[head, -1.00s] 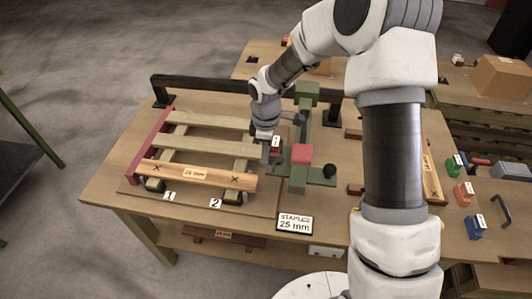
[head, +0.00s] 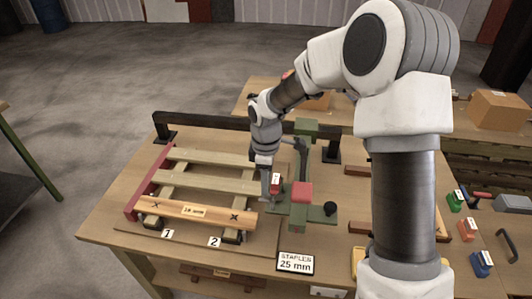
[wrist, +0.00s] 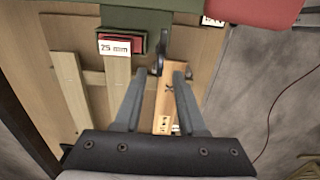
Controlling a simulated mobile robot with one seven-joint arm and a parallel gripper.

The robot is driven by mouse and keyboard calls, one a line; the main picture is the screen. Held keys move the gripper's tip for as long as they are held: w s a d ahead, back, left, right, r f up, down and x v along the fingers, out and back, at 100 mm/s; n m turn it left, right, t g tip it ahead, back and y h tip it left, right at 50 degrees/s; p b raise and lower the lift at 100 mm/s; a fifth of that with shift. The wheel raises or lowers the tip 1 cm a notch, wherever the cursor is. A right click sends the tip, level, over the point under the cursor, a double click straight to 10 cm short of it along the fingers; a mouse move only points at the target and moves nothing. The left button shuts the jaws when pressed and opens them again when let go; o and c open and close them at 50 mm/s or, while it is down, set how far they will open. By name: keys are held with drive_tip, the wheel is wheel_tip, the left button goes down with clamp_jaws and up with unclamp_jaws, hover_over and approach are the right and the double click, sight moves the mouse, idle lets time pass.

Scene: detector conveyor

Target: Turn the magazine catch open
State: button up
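The green stapling tool (head: 300,212) stands on the table beside the slatted pallet; a red block (head: 302,193) sits on it. In the wrist view its green body (wrist: 120,20) crosses the top, with a red magazine end (wrist: 138,42) labelled 25 mm under it. A small dark lever (wrist: 155,62), which looks like the magazine catch, hangs to the right of that label. My gripper (wrist: 158,76) is open, its fingertips apart on either side below the lever. No clear contact shows. In the head view my gripper (head: 268,192) is at the tool's left side, and the catch cannot be made out.
A pallet with a marked front board (head: 195,211) lies left of the tool. A black rail (head: 225,122) runs behind it. A "STAPLES 25 mm" sign (head: 295,263) stands in front. Coloured blocks (head: 467,230) and a cardboard box (head: 498,110) are at the right.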

wheel_tip(320, 180, up, 13)
idle(0.6)
drive_tip(key=s+d+r+m+t, duration=0.3)
drive_tip(key=s+d+r+m, duration=0.55)
drive_tip(key=s, duration=0.35)
drive_tip(key=s+d+m+t, duration=0.2)
drive_tip(key=s+d+m, duration=0.2)
drive_tip(key=s+m, duration=0.3)
drive_tip(key=s+r, duration=0.1)
drive_tip(key=s, duration=0.3)
drive_tip(key=shift+s+t, duration=0.3)
